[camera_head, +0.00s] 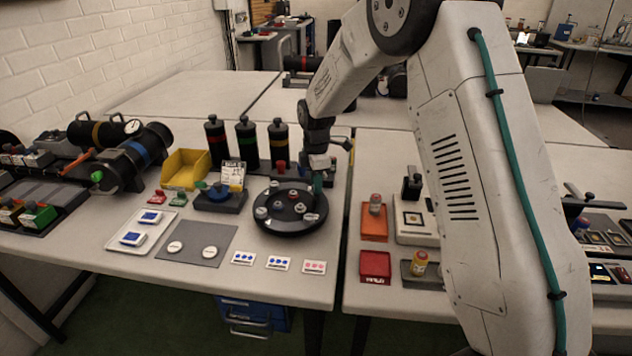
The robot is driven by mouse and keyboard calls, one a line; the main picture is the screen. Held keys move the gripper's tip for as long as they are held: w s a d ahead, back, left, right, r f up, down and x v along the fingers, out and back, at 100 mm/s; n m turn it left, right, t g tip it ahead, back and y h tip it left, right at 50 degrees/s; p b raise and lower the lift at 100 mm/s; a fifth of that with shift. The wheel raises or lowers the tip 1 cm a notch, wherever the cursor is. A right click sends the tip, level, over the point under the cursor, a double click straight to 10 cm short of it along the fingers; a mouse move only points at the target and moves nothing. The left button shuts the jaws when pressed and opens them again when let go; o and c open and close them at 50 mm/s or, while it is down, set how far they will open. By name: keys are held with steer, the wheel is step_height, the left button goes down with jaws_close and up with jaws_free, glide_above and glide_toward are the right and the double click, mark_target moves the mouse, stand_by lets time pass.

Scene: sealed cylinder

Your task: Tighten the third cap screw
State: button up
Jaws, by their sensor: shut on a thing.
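A round black cover (289,223) lies on the near table, with several pale round screw heads and a red piece on its top. One silver screw head (261,212) shows at its left front, and another (300,208) near its middle. My gripper (318,174) points down over the right back part of the cover. It is shut on a small dark teal tool (318,184), whose lower end is close to the cover. I cannot tell whether the tool touches a screw, or which screw is the third.
Three black cylinders (247,144) with coloured bands stand behind the cover. A yellow bin (186,169) and a blue-knobbed device (219,195) are to the left. A grey mat (197,255) and dotted cards (278,263) lie in front. An orange box (374,227) stands right, past a table gap.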

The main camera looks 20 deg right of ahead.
steer(key=m, duration=1)
steer(key=shift+w+m, duration=0.1)
steer(key=shift+m, duration=0.3)
steer(key=m, duration=0.3)
steer(key=shift+r+m, duration=0.1)
steer(key=shift+m, duration=0.2)
steer(key=m, duration=0.3)
steer(key=shift+m, duration=0.3)
steer(key=m, duration=0.3)
steer(key=shift+m, duration=0.4)
steer(key=m, duration=0.4)
steer(key=shift+m, duration=1.7)
